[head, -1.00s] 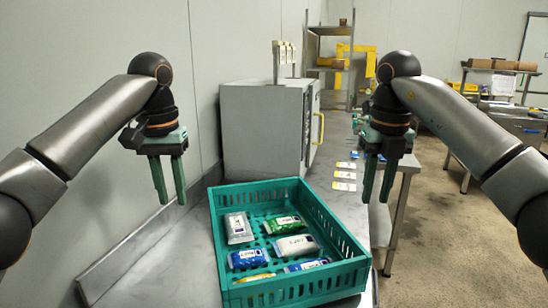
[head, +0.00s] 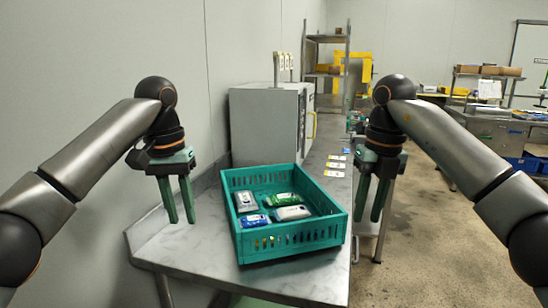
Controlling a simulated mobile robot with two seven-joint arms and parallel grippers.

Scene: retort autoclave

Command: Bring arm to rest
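My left gripper (head: 181,221) hangs pointing down at the left of the head view. Its two green fingers are apart with nothing between them. It is left of the teal crate, in front of the wall. My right gripper (head: 367,218) hangs pointing down right of the crate, near the table's right edge. Its fingers are also apart and empty. Both arms are bent and held up at about the same height. The teal crate (head: 292,240) stands on the grey table (head: 190,248) between them and holds several white, green and blue packs. Neither gripper touches it.
A grey autoclave cabinet (head: 265,124) stands on the table behind the crate. Several small cards (head: 334,174) lie along the table to its right. A metal shelf rack (head: 328,75) and a side bench (head: 490,140) stand farther back. Open floor (head: 415,235) lies at the right.

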